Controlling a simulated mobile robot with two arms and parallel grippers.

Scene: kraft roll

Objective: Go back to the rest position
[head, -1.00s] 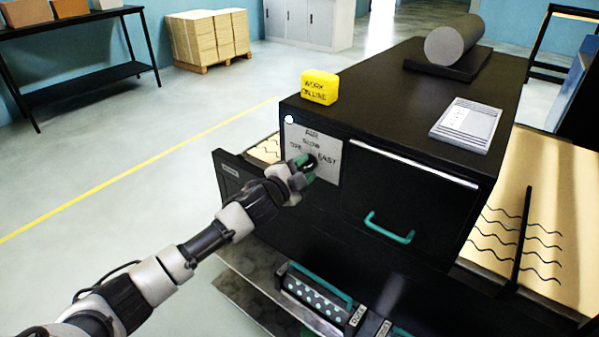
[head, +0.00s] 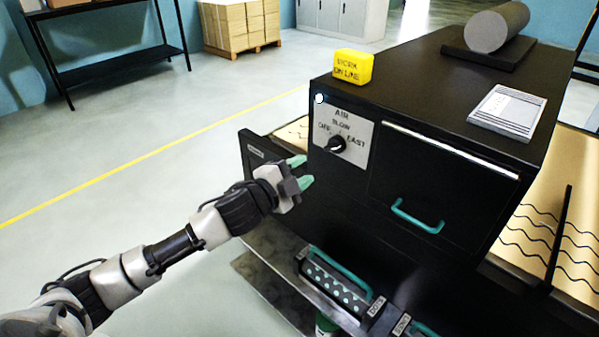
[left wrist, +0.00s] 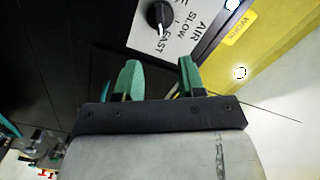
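My left gripper (head: 302,172) is in front of the black cabinet's left side, lower left of the air knob (head: 337,144). Its two green fingertips are apart with nothing between them, and they do not touch the knob. In the left wrist view, the open fingers (left wrist: 160,78) point toward the panel, and the black knob (left wrist: 159,16) shows beyond them with a gap. The knob sits on a pale panel (head: 358,128) lettered AIR, OFF, SLOW and FAST. Its white pointer mark faces the FAST side. My right gripper is not in view.
The black cabinet (head: 440,95) carries a yellow block (head: 353,67), a grey roll (head: 496,28) and a white pad (head: 507,112). A green-handled door (head: 418,217) is at its front. A dotted tray (head: 338,288) sits low in front. Open floor lies to the left.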

